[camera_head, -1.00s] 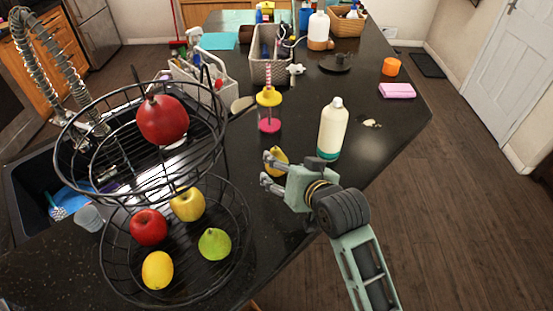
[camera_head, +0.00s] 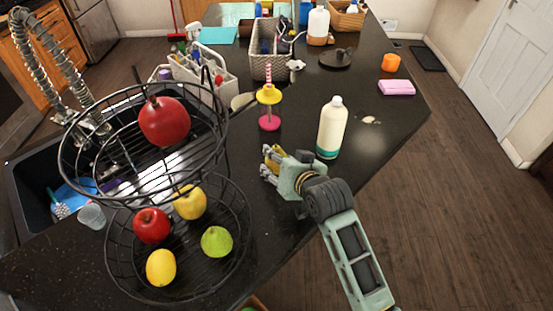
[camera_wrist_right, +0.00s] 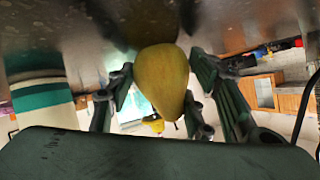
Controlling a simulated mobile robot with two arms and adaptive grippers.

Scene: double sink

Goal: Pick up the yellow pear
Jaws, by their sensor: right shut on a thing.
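The yellow pear (camera_wrist_right: 162,80) is between the two fingers of my right gripper (camera_wrist_right: 160,95) in the right wrist view, with its narrow end toward the palm. My right gripper (camera_head: 268,165) is shut on it. In the head view the gripper is over the black counter, left of the white bottle, and only a little of the pear (camera_head: 276,153) shows behind the fingers. The wrist view shows the dark counter surface close to the pear; I cannot tell whether they touch. My left gripper is not in view.
A two-tier wire basket (camera_head: 247,215) with fruit stands at the left. A white bottle (camera_head: 332,128) with a green base stands right of my gripper. A pink and yellow stand (camera_head: 269,105) is behind it. A pink sponge (camera_head: 397,88) lies farther right.

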